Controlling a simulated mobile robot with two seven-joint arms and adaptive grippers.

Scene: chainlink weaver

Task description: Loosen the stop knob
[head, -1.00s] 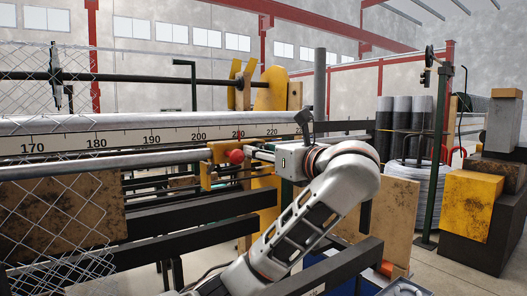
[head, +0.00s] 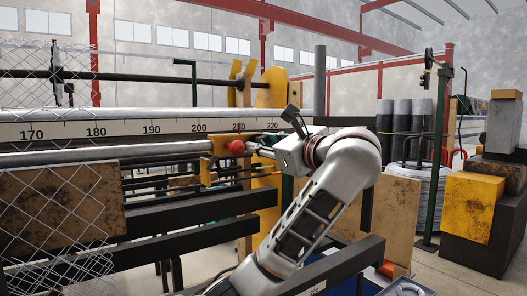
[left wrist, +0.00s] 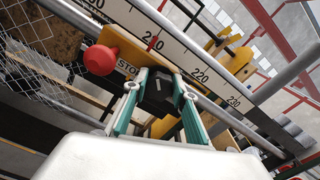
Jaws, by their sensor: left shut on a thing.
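The stop is a yellow plate marked STOP (left wrist: 160,68) on the rail under the number scale; it also shows in the head view (head: 206,171). A black knob (left wrist: 158,92) stands out from the plate. My left gripper (left wrist: 158,84), with green-edged fingers, is shut on this black knob, one finger on each side. In the head view my left gripper (head: 256,149) reaches the stop from the right, its wrist tilted. A red ball (left wrist: 100,59) sits beside the knob, apart from the fingers; it also shows in the head view (head: 237,147). My right gripper is out of view.
The white scale (head: 125,129) runs along the machine, with a red pointer near 210 (left wrist: 153,42). Wire mesh (head: 60,215) hangs at the left. Dark beams (head: 190,225) lie below the stop. Yellow and dark blocks (head: 470,205) stand at the right.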

